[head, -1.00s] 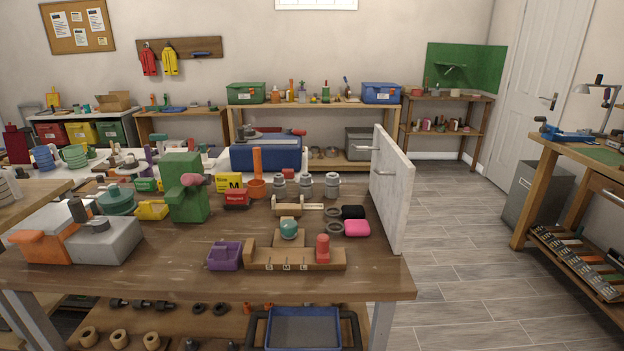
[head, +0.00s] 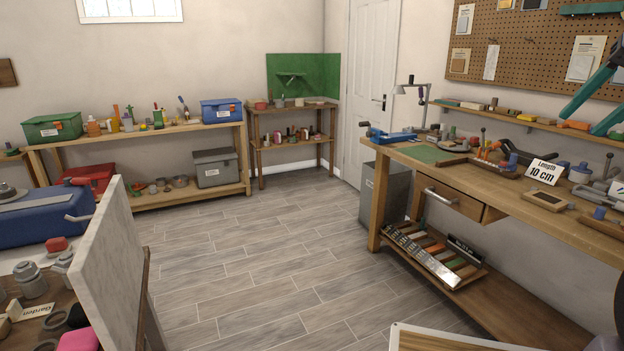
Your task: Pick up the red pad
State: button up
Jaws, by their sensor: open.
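I cannot make out a thing that is surely the red pad. A small red block (head: 56,244) shows at the left, in front of the blue toolbox. A pink pad (head: 78,340) lies on the left bench at the bottom edge, partly cut off. A tray of coloured bars (head: 437,252), some reddish, lies on the lower shelf of the right workbench; they are too small to tell apart. My gripper is not in view.
A pale upright panel (head: 108,265) edges the left bench. The plank floor (head: 260,250) between is clear.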

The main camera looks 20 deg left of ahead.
aim_at(56, 247)
jog(key=i+j+u, duration=0.15)
jog(key=i+u, duration=0.7)
jog(key=i+l+u, duration=0.15)
jog(key=i+u, duration=0.3)
jog(key=i+l+u, duration=0.4)
jog(key=i+u, duration=0.4)
jog(key=i+l+u, duration=0.1)
jog(key=u, duration=0.3)
jog(key=i+l+u, duration=0.2)
jog(key=u, duration=0.2)
jog(key=i+l+u, duration=0.55)
jog(key=u, duration=0.25)
jog(key=i+l+u, duration=0.15)
jog(key=l+u, duration=0.2)
jog(key=l, duration=0.2)
jog(key=i, duration=0.05)
